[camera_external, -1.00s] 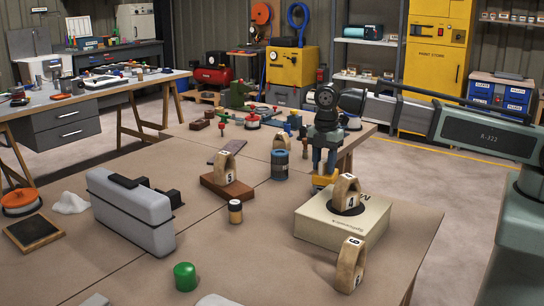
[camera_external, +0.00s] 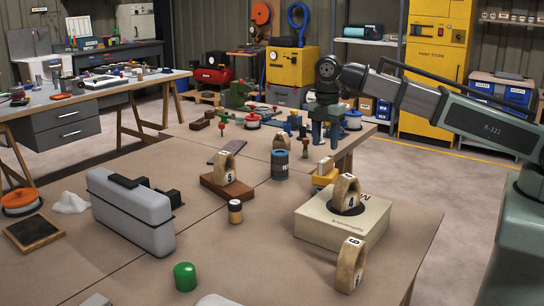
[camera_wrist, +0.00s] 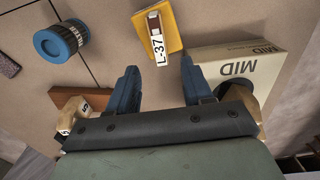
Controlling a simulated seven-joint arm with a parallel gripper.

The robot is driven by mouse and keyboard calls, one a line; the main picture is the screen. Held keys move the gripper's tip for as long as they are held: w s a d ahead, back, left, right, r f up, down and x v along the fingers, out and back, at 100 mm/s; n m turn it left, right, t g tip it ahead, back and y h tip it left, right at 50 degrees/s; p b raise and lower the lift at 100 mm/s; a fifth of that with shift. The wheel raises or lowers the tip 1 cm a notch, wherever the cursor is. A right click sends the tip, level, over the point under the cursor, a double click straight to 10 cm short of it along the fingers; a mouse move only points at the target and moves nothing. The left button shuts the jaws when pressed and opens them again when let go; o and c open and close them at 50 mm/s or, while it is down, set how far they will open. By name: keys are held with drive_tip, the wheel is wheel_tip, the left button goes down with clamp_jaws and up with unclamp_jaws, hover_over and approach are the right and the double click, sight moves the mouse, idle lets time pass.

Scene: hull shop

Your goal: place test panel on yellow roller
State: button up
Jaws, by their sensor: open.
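The test panel, which I take to be the small upright piece with a white L-37 label (camera_wrist: 157,38), shows at the yellow piece, seemingly resting on it. In the external view it is a small brown block (camera_external: 326,166). The yellow piece, which I take to be the yellow roller (camera_external: 322,181), lies on the table behind the cream box; in the wrist view its yellow surface (camera_wrist: 173,37) surrounds the label. My gripper (camera_external: 325,143) is open and empty above them, apart from both. In the wrist view its blue fingers (camera_wrist: 157,78) stand wide apart, short of the panel.
A cream box (camera_external: 325,232) bears a wooden arch marked 4 (camera_external: 346,190). Nearby are a blue-topped can (camera_external: 279,168), a brown block (camera_external: 226,188) with an arch marked 5, and an arch marked 6 (camera_external: 350,265). A grey case (camera_external: 130,213) lies left.

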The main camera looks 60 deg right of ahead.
sight(324, 161)
drive_tip(key=shift+r, duration=2.3)
